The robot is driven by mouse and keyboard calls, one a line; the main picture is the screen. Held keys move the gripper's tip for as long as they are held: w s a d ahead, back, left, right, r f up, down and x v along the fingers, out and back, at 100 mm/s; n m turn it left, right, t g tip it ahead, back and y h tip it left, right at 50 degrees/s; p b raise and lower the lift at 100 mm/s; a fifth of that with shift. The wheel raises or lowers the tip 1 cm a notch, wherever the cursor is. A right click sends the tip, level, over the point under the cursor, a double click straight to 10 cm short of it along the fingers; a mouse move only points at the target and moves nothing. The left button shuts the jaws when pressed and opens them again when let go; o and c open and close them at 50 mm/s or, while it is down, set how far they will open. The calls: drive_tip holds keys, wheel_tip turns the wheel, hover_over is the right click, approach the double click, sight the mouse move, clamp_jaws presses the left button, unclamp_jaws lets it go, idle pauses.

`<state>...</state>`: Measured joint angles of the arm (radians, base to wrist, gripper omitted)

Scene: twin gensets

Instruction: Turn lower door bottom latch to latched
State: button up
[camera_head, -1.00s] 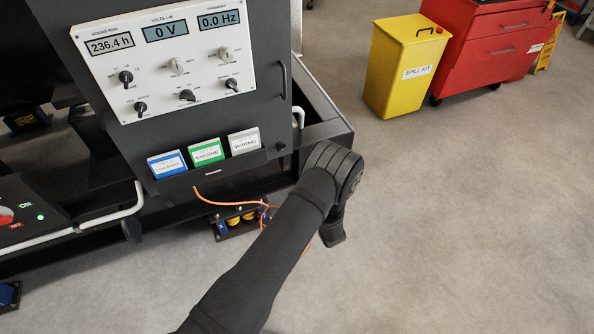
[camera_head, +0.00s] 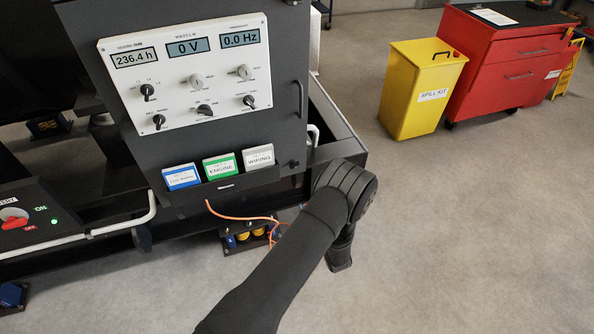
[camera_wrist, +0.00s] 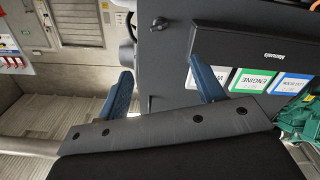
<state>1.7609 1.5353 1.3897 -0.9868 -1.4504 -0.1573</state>
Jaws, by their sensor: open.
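The dark control-panel door (camera_head: 245,135) carries a small dark knob-like latch (camera_head: 292,164) at its lower right corner, below the door handle. I take this to be the bottom latch, but it is too small to read its position. In the wrist view the latch (camera_wrist: 160,23) is near the top, with a short pointed tab, above and apart from my fingers. My gripper (camera_wrist: 160,72) is open and empty, its two blue fingers spread before the dark door. In the head view my own arm hides the gripper.
A vertical door handle (camera_head: 301,98) is above. A yellow spill kit bin (camera_head: 418,95) and red cabinet (camera_head: 510,65) stand right, beyond clear floor.

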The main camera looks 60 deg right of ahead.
drive_tip(key=n, duration=0.1)
approach(296, 167)
drive_tip(key=x, duration=0.8)
drive_tip(key=shift+w+r, duration=0.1)
drive_tip(key=shift+w, duration=0.05)
drive_tip(key=c, duration=1)
